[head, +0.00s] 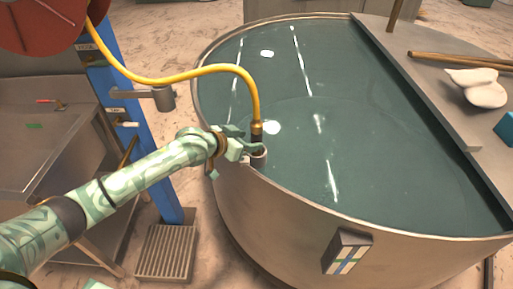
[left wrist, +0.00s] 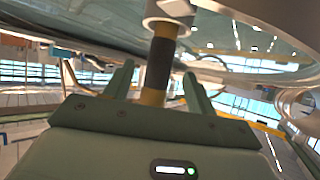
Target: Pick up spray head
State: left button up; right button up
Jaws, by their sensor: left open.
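The spray head (head: 257,138), dark with a brass collar, hangs at the end of the yellow hose (head: 190,75) and sits upright in a small ring holder (head: 259,158) on the tank's rim. My left gripper (head: 246,146) is at the spray head, coming from the left. In the left wrist view the spray head's dark grip (left wrist: 159,62) stands between the two spread fingers of my left gripper (left wrist: 160,88), with space visible on both sides. The holder's pale ring (left wrist: 170,12) is at its end there. The spray head's lower tip is hidden in the holder.
A large round metal tank (head: 290,215) full of dark water fills the middle and right. A grey shelf (head: 425,85) across it carries rods and a pale, shell-like object (head: 477,88). A blue post (head: 110,90) with an empty bracket (head: 163,97) stands behind my left arm.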

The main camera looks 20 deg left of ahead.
aim_at(252, 140)
pick_arm(q)
jog(key=b+x, duration=0.1)
jog(key=x, duration=0.4)
jog(key=shift+f, duration=0.2)
jog(key=shift+s+a+r, duration=0.1)
jog(key=shift+c, duration=0.6)
grip_shut()
